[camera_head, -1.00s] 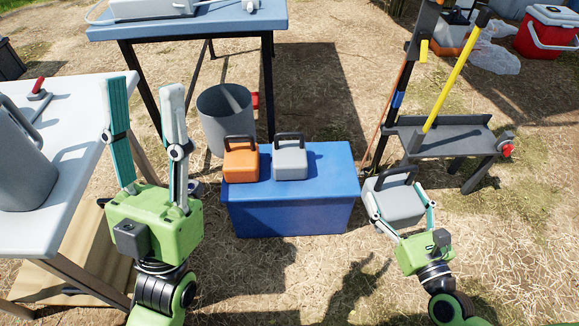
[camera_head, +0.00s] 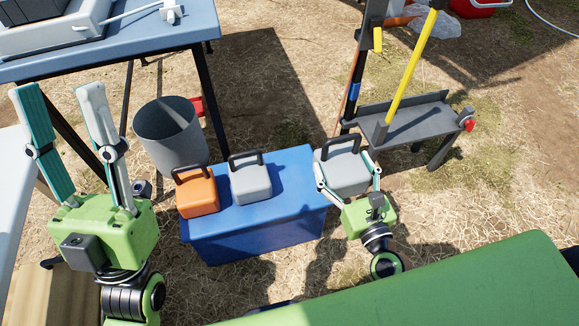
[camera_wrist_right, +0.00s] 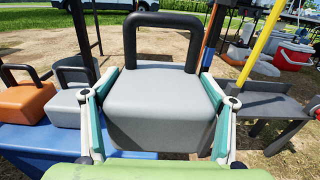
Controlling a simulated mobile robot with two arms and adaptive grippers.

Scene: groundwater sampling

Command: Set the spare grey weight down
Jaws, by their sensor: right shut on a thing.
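My right gripper (camera_head: 347,190) is shut on a grey weight (camera_head: 342,170) with a black handle. In the right wrist view this held weight (camera_wrist_right: 160,100) fills the middle between the two fingers. In the head view it is at the right end of the blue box (camera_head: 262,222); whether it touches the box I cannot tell. A second grey weight (camera_head: 250,182) and an orange weight (camera_head: 198,194) stand upright on the box's lid, to its left. My left gripper (camera_head: 62,110) is open and empty at the left, its fingers pointing up.
A grey bucket (camera_head: 170,138) stands behind the box at the left. A blue-topped table (camera_head: 130,38) is at the back left. A grey rack (camera_head: 405,118) with a yellow-handled tool (camera_head: 412,70) stands behind and right of the held weight. Bare ground lies at the right.

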